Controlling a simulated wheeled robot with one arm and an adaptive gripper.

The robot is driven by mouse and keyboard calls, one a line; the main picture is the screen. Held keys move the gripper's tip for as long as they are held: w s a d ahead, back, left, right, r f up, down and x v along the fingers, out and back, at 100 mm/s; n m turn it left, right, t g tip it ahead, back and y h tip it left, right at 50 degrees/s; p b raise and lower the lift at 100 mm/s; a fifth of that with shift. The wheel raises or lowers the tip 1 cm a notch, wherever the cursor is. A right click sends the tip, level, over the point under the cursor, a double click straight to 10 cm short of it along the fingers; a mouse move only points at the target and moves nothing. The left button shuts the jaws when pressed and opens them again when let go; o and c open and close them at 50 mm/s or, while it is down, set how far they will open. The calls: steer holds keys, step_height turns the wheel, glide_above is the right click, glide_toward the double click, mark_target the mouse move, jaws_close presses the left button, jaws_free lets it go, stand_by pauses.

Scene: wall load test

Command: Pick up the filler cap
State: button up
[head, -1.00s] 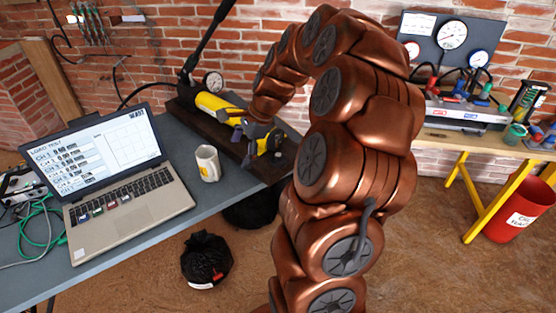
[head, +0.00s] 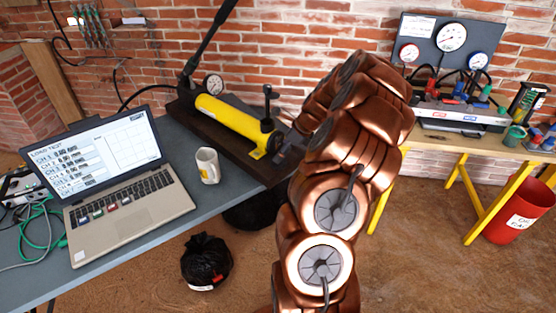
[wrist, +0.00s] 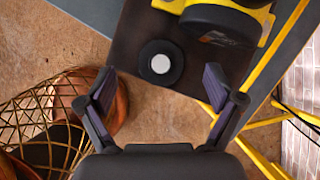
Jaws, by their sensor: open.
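A round black cap with a pale silver centre (wrist: 161,63), which I take for the filler cap, lies near the end of a dark board (wrist: 138,32) in the wrist view. My gripper (wrist: 162,92) is open, its two purple-padded fingers apart to the left and right of the cap in the picture. Nothing is between them; I cannot tell the height above the cap. In the head view my arm hides most of the gripper, and I cannot make out the cap. The yellow hand pump (head: 228,116) stands on the board, and its end shows in the wrist view (wrist: 258,12).
A yellow-legged bench (head: 465,198) with gauges stands at right.

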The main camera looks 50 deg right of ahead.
mark_target(283, 164)
steer(key=shift+s+p+x, duration=0.15)
steer(key=shift+p+x, duration=0.15)
steer(key=shift+x, duration=0.75)
steer(key=shift+s+p+x, duration=0.15)
steer(key=shift+p+x, duration=0.1)
steer(key=shift+x, duration=0.8)
steer(key=shift+d+f, duration=0.15)
steer(key=shift+f, duration=0.05)
steer(key=c, duration=1.1)
